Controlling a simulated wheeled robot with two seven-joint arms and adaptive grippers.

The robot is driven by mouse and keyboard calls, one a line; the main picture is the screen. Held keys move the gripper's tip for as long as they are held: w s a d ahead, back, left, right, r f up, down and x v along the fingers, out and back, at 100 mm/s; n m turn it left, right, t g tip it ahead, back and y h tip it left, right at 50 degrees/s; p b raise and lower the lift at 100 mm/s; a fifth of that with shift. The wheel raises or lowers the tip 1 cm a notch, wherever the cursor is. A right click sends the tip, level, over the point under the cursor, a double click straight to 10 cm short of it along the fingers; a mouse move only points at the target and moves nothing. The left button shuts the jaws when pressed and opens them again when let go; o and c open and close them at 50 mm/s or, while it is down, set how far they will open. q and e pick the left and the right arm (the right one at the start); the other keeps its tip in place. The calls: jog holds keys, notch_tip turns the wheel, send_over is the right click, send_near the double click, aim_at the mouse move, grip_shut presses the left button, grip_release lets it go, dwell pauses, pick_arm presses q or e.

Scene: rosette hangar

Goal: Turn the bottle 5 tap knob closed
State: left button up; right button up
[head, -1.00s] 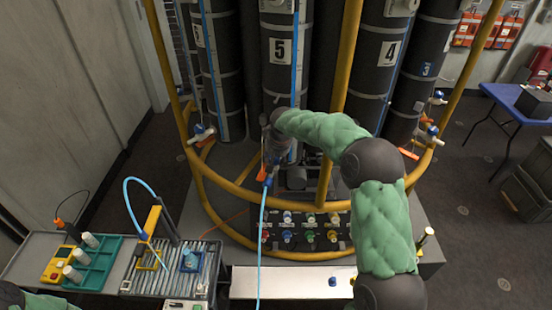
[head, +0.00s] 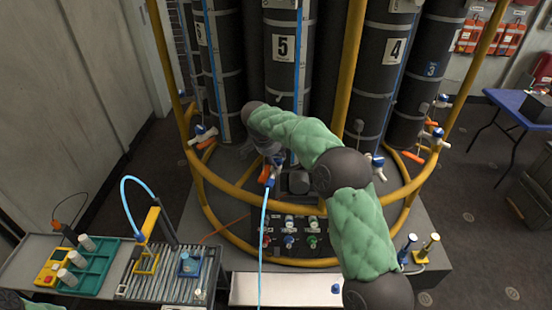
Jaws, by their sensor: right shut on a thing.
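Bottle 5 (head: 283,75) is the dark cylinder with a white "5" label, standing upright in the middle of the rosette. Its tap (head: 271,172), with blue and orange parts, shows low in front of it. My right gripper (head: 274,157) points down at this tap and is shut on its knob. My wrist and the gripper hide most of the knob, so its angle cannot be read. Part of my left arm shows at the bottom left corner, but its gripper is out of the frame.
A yellow rail (head: 232,190) rings the bottles, with yellow uprights beside my right arm. A light-blue hose (head: 264,225) hangs below the tap. A panel of coloured knobs (head: 290,236) sits below. A slatted bench tray (head: 170,275) and teal rack (head: 92,265) stand left.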

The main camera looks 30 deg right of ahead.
jog(key=shift+w+r+m+g, duration=0.1)
jog(key=shift+w+m+g, duration=0.05)
jog(key=shift+m, duration=0.45)
jog(key=shift+w+r+m+g, duration=0.1)
jog(key=shift+w+m+g, duration=0.05)
jog(key=shift+m, duration=0.45)
jog(key=shift+h, duration=0.3)
jog(key=o, duration=1.1)
jog(key=shift+f, duration=0.1)
jog(key=v, duration=1.2)
jog(key=shift+w, duration=0.15)
